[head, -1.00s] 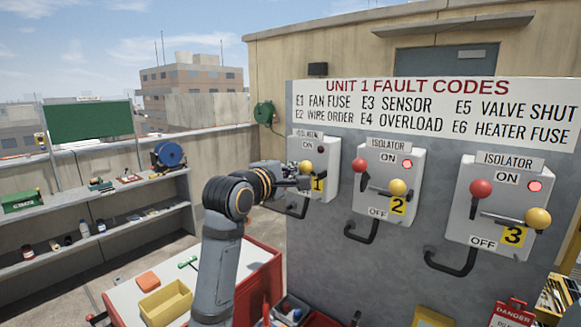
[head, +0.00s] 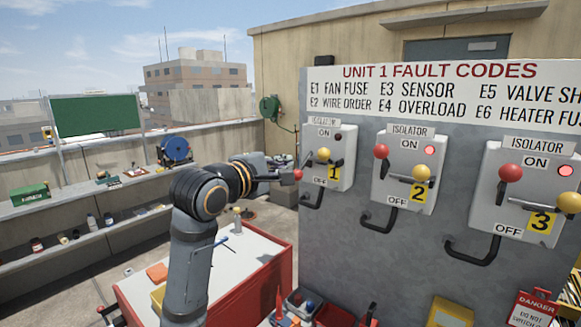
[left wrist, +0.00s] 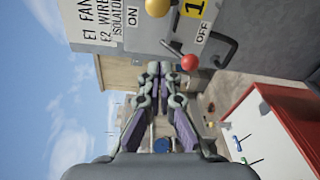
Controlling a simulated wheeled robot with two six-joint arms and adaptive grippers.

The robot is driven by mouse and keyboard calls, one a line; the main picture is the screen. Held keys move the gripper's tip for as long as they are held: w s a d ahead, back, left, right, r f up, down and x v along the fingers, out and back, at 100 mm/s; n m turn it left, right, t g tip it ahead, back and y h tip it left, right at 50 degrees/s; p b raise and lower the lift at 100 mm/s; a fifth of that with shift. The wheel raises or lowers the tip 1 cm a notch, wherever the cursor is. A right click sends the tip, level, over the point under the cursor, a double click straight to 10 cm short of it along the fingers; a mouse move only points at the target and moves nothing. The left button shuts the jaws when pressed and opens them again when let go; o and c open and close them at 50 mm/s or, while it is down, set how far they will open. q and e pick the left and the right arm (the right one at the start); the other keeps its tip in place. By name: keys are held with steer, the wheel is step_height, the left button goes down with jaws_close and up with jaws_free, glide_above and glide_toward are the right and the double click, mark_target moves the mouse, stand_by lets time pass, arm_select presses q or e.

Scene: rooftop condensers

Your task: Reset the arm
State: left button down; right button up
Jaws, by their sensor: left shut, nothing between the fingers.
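My left gripper (head: 284,177) is shut and empty, its fingers just left of isolator 1 (head: 346,181) in the head view. A red knob (head: 298,174) shows at the fingertips there. In the left wrist view the closed fingertips (left wrist: 158,68) are beside the red knob (left wrist: 190,62), with nothing between them; whether they touch it cannot be told. Isolator 1 has a yellow knob (head: 323,154) and a dark lamp (head: 338,137). Isolator 2 (head: 402,197) and isolator 3 (head: 500,217) have lit red lamps. My right gripper is not in view.
The fault code sign (head: 430,95) is above the isolators on the grey cabinet. A red cart (head: 262,285) with a white top is below my left arm. Shelves (head: 120,184) line the left wall. A danger tag (head: 532,310) is at lower right.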

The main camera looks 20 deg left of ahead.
arm_select(q)
steer(key=s+a+f+m+g+y, duration=0.1)
steer(key=s+f+m+g, duration=0.15)
steer(key=f, duration=0.85)
steer(key=s+a+f+m+g+y, duration=0.1)
steer(key=s+f+m+g, duration=0.2)
steer(key=f, duration=0.7)
steer(key=s+f+m+g+y, duration=0.1)
steer(key=s+f+m, duration=0.25)
steer(key=f, duration=0.75)
steer(key=s+a+f+m+g+y, duration=0.25)
steer(key=s+f+m+g, duration=0.55)
steer(key=s+f, duration=1.05)
steer(key=s+a+f+m, duration=0.1)
steer(key=s+a+f, duration=0.1)
steer(key=f, duration=1.2)
steer(key=s+a+f, duration=0.1)
steer(key=s+f, duration=0.2)
steer(key=f, duration=1.1)
steer(key=s+f+g, duration=0.1)
steer(key=s+f, duration=1.3)
steer(key=s, duration=0.3)
steer(key=shift+a+f+h, duration=0.25)
steer(key=shift+a+h, duration=0.1)
steer(key=shift+a, duration=0.1)
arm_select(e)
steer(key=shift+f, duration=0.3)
